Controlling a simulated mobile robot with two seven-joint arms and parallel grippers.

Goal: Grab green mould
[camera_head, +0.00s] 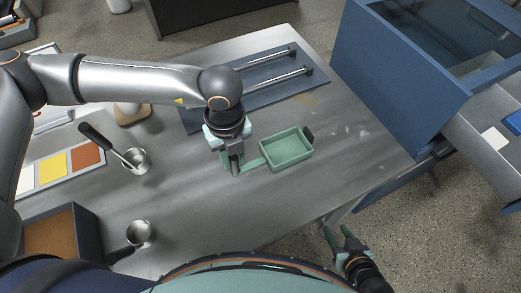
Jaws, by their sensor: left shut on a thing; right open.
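The green mould (287,148) is a shallow rectangular tray with a green handle on its left side and a dark tab at its upper right corner. It is on or just above the grey metal table; I cannot tell which. My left gripper (237,169) points down at the end of the mould's left handle and is shut on it. My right gripper (339,232) is open and empty, beyond the table's front right edge, low in the view.
A dark plate with two metal rails (245,88) lies behind the mould. Metal cups (137,160) (140,233) and a colour palette (53,170) are at the left. A blue cabinet (400,65) with an open drawer stands at the right. The table's front middle is clear.

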